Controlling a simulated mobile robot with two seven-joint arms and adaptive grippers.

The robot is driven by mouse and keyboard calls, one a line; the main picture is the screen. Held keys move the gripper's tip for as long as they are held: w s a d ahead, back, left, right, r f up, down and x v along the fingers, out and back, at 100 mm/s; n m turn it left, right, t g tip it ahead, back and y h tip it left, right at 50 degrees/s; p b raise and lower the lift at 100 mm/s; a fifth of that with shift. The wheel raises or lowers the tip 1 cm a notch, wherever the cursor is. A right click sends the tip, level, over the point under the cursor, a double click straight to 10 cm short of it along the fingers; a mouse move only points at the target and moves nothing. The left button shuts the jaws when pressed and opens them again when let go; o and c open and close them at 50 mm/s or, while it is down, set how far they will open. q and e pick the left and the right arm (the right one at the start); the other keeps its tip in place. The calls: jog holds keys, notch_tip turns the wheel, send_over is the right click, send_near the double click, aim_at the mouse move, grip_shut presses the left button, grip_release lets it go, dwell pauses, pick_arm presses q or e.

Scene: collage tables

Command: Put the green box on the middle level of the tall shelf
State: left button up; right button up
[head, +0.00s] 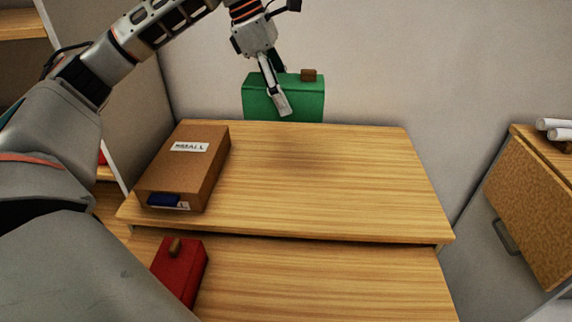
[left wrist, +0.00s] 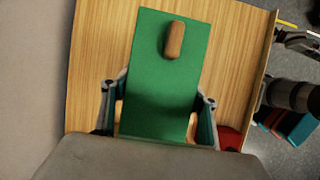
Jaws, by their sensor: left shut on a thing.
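The green box (head: 257,98), with a small brown knob on top, is held up at the far edge of the wooden table, against the grey wall. My left gripper (head: 282,92) is shut on it, with one finger across its front face. In the left wrist view the green box (left wrist: 158,75) sits between the two fingers (left wrist: 157,108), with wood surface behind it. At the far left, a shelf unit (head: 22,25) with wooden boards and a white side panel is partly in view. My left arm hides much of it.
A brown carton (head: 188,165) labelled "SMALL" lies on the left of the upper tabletop (head: 320,180). A red box (head: 180,270) is on the lower surface in front. A wooden cabinet (head: 535,215) with white rolls stands at right. The tabletop's middle and right are clear.

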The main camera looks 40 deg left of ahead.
pick_arm(q)
notch_tip(320, 180, down, 15)
jog(key=b, duration=0.3)
jog(key=shift+a+f, duration=0.1)
jog(key=shift+f+b, duration=0.5)
jog(key=shift+f, duration=1.85)
jog(key=shift+r, duration=0.1)
jog(key=o, duration=0.9)
jog(key=shift+f, duration=0.2)
jog(key=shift+o, duration=1.2)
jog(key=shift+r, duration=0.15)
